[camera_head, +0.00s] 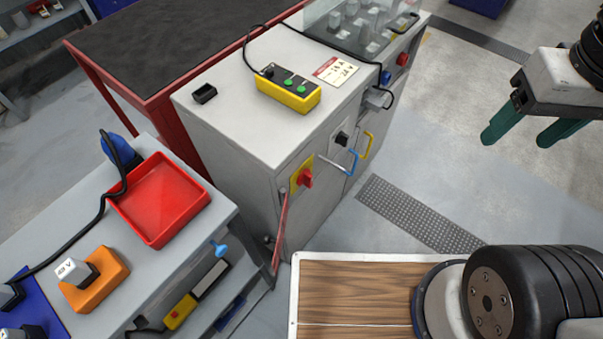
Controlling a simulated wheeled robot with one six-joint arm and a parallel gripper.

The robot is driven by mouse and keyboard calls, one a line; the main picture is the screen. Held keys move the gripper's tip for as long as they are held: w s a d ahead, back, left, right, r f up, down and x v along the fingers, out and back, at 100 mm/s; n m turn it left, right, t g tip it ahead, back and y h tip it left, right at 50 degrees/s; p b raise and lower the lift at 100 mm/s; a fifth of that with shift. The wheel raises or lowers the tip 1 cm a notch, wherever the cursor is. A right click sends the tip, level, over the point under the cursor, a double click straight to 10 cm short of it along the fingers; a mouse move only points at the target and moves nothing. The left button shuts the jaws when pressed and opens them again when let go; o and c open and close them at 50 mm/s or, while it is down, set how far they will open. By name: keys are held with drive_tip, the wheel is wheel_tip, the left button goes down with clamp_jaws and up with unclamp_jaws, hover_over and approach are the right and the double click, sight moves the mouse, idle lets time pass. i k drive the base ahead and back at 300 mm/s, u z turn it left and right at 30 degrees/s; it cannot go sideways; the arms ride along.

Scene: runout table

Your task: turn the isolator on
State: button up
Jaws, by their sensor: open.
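The isolator, a red rotary handle on a yellow plate (304,178), is on the front face of the grey cabinet (225,110), near its upper left corner. The handle's exact angle is too small to read. My gripper (523,133) is at the upper right, with its two green fingers apart and nothing between them. It is over the open floor, well to the right of the isolator and apart from it. Nothing covers the isolator.
A black switch (342,138), blue handle (352,161) and yellow handle (366,146) are right of the isolator. A yellow button box (288,94) and its black cable lie on the cabinet top. A bench with a red tray (158,205) stands left. Floor right of the cabinet is clear.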

sight(305, 178)
drive_tip(key=z, duration=0.95)
drive_tip(key=k, duration=1.25)
drive_tip(key=u, duration=1.45)
drive_tip(key=i, duration=0.5)
drive_tip(key=u, duration=0.05)
